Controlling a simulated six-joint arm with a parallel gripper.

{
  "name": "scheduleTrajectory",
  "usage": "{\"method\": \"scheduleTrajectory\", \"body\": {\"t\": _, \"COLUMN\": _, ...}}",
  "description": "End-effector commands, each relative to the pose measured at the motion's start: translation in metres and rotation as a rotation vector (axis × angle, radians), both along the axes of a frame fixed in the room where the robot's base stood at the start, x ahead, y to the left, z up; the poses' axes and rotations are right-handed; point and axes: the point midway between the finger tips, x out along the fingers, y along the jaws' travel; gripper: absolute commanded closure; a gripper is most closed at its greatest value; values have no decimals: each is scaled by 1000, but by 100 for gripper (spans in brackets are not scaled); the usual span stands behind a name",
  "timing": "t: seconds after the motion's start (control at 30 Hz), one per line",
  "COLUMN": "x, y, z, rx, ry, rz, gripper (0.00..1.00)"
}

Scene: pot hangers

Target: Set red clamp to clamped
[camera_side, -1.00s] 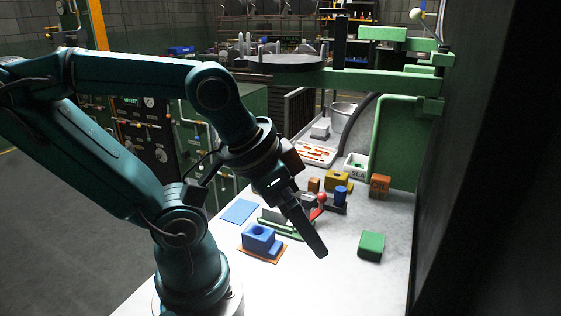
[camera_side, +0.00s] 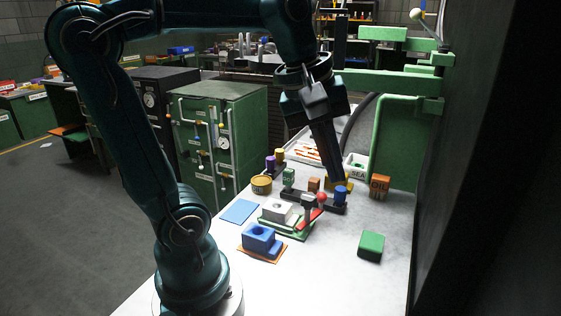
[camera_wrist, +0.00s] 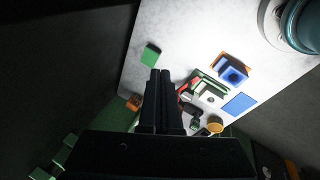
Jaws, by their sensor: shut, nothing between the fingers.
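The red clamp (camera_side: 311,217) sits on a green base (camera_side: 288,231) beside a light grey block with a hole (camera_side: 278,211). Its red lever ends in a red ball (camera_side: 322,197). Its exact lever position is hard to tell. My gripper (camera_side: 337,180) is shut and empty, pointing down above and behind the clamp, close to the blue cylinder (camera_side: 341,193). In the wrist view my gripper (camera_wrist: 160,72) hides part of the bench; a red part of the clamp (camera_wrist: 183,88) shows just right of the fingers.
A blue block (camera_side: 258,236) sits on an orange mat in front of the clamp. A green block (camera_side: 371,244) stands right, an orange OIL box (camera_side: 380,183) behind it. A blue sheet (camera_side: 239,211) lies left. A yellow round tin (camera_side: 262,184) stands back left. The front right bench is clear.

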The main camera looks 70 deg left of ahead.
Motion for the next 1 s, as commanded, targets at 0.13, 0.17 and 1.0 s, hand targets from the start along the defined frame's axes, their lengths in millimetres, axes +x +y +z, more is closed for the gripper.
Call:
{"method": "scheduleTrajectory", "body": {"t": 0.13, "x": 24, "y": 30, "z": 3, "rx": -102, "ry": 63, "rz": 264, "gripper": 100}}
{"method": "scheduleTrajectory", "body": {"t": 0.17, "x": 28, "y": 36, "z": 2, "rx": -122, "ry": 74, "rz": 314, "gripper": 100}}
{"method": "scheduleTrajectory", "body": {"t": 1.0, "x": 39, "y": 207, "z": -68, "rx": -432, "ry": 292, "rz": 1099, "gripper": 100}}
